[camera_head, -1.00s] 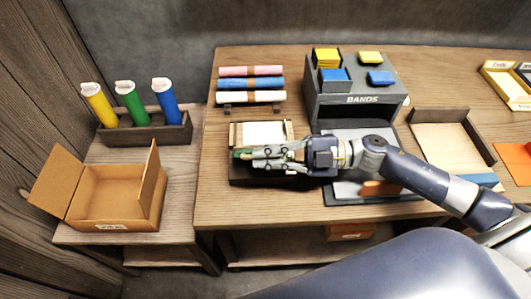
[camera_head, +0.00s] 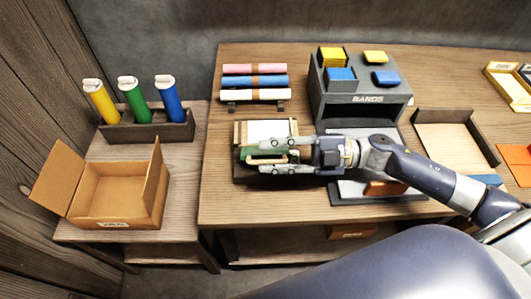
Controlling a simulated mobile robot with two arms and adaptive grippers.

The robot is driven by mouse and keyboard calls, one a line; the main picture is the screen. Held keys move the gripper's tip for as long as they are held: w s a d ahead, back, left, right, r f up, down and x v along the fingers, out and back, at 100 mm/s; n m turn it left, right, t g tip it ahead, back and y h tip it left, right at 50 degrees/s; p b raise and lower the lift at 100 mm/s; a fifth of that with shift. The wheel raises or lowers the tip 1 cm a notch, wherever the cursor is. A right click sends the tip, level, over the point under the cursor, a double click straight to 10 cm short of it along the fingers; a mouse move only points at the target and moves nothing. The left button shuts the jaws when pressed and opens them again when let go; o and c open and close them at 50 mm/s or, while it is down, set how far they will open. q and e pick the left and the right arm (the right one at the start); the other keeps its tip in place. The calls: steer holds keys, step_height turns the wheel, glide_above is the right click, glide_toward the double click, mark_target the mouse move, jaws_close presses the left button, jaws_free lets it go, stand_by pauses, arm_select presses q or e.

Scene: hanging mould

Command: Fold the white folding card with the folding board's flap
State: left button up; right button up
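The folding board (camera_head: 238,172) lies on the main table, its dark base partly under my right gripper. The white folding card (camera_head: 266,131) shows at the back of the board. A green surface (camera_head: 248,152), which looks like part of the flap, shows in front of it. A pale wooden bar (camera_head: 258,160) lies on the green part, between the fingers. My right gripper (camera_head: 264,157) points left over the board, with its two fingers apart, one on each side of the bar. Whether they touch it I cannot tell. My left gripper is not in view.
A grey bands box (camera_head: 366,99) stands behind right, a rack of rolled papers (camera_head: 255,82) behind. A grey stand (camera_head: 350,195) sits right of the board and a tray (camera_head: 450,145) farther right. An open carton (camera_head: 112,205) and tube rack (camera_head: 146,131) stand on the left table.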

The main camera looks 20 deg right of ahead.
steer(key=shift+d+f, duration=0.2)
steer(key=shift+d, duration=0.65)
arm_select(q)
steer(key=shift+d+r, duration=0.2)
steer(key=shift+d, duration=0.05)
arm_select(e)
steer(key=v, duration=1)
steer(key=shift+s+r, duration=0.2)
steer(key=shift+s, duration=0.2)
steer(key=shift+d, duration=0.1)
